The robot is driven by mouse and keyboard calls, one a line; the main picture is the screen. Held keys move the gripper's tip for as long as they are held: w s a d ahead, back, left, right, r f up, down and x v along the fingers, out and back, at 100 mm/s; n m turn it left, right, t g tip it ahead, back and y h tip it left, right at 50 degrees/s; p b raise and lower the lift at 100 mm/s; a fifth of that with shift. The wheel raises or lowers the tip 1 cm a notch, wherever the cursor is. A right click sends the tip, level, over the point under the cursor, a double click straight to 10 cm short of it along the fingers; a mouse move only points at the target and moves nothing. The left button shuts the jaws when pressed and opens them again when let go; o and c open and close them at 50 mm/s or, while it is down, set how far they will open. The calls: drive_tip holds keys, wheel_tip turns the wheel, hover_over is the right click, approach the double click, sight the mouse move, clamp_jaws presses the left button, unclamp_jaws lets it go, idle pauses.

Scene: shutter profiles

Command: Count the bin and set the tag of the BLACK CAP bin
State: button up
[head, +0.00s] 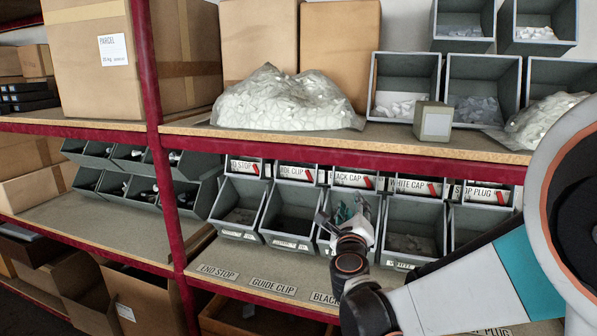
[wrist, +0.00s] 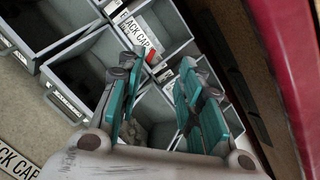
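The BLACK CAP tag (head: 352,181) is a white card with a red piece at its right end, above the bins on the lower shelf. It also shows in the wrist view (wrist: 136,34), beyond my fingertips, its red piece (wrist: 152,57) near the gap between them. The BLACK CAP bin (head: 323,244) is grey and stands below the tag, largely hidden behind my gripper (head: 345,209); I cannot tell what it holds. In the wrist view my gripper (wrist: 158,68) is open, its teal-padded fingers apart with nothing seen held between them.
Neighbouring bins are GUIDE CLIP (head: 290,212) at left and WHITE CAP (head: 412,228) at right, with grey pieces inside the latter. The upper shelf's red edge (head: 350,158) runs above the tags. A red post (head: 168,215) stands at left. Shelf space before the bins is narrow.

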drive_tip(key=s+a+r+n+g+y, duration=0.1)
drive_tip(key=s+a+r+n+y, duration=0.1)
drive_tip(key=s+n+y, duration=0.5)
drive_tip(key=s+a+r+n+g+y, duration=0.1)
drive_tip(key=s+a+r+n+g, duration=0.2)
drive_tip(key=n, duration=0.8)
drive_tip(key=s+d+f+n+g+h, duration=0.1)
drive_tip(key=s+d+f+n+g, duration=0.1)
drive_tip(key=s, duration=0.6)
drive_tip(key=s+d+f+n+g+h, duration=0.2)
drive_tip(key=s+d+f+n+g, duration=0.1)
drive_tip(key=s+d+f+n, duration=0.2)
drive_tip(key=s+d+f+n+g+h, duration=0.1)
drive_tip(key=s+d+f+n+g, duration=0.1)
drive_tip(key=s+d+f+n, duration=0.2)
drive_tip(key=s+f, duration=0.3)
drive_tip(key=s, duration=0.4)
drive_tip(key=shift+s+n, duration=0.35)
drive_tip(key=shift+n, duration=0.05)
